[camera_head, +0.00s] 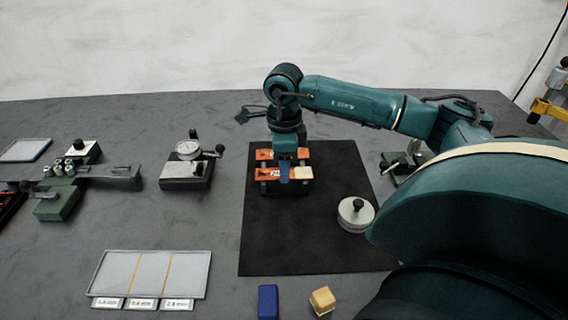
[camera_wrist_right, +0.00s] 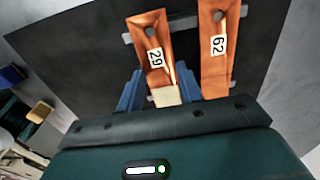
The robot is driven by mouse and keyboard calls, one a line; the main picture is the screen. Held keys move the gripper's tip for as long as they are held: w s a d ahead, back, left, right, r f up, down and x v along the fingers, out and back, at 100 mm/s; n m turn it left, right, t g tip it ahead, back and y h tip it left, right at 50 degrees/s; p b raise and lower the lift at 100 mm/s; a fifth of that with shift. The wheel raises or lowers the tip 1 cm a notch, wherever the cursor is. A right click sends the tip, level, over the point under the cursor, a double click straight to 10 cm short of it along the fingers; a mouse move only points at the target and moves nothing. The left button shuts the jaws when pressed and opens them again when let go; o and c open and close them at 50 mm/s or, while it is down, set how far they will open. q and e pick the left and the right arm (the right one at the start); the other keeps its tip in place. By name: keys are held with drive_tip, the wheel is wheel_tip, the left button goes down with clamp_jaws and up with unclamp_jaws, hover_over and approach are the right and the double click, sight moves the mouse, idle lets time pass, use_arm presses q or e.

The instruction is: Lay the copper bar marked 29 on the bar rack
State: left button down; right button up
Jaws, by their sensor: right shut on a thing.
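My right gripper (camera_head: 284,178) is at the dark mat, with its blue fingers shut on the copper bar marked 29 (camera_wrist_right: 153,38). In the right wrist view one finger is on each side of the bar, close to its pale end. In the head view this bar (camera_head: 263,173) lies level at the front of the grey rack (camera_wrist_right: 129,38). I cannot tell whether it bears on the rack's rails. A second copper bar, labelled 62 (camera_wrist_right: 214,70), lies across the rails beside it, a small gap apart; it is behind in the head view (camera_head: 263,154). My left gripper is not in view.
A round pale weight with a black knob (camera_head: 352,217) stands on the mat (camera_head: 300,245) to the right. A dial gauge (camera_head: 187,165) and a green fixture (camera_head: 58,200) stand left. A divided tray (camera_head: 150,255), blue block (camera_head: 268,301) and wooden block (camera_head: 322,300) are in front.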

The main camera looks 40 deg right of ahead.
drive_tip(key=o, duration=0.8)
drive_tip(key=shift+r, duration=0.1)
drive_tip(key=shift+r+p, duration=1.05)
drive_tip(key=shift+r, duration=0.4)
drive_tip(key=o, duration=0.6)
drive_tip(key=shift+f, duration=0.1)
drive_tip(key=shift+c, duration=0.2)
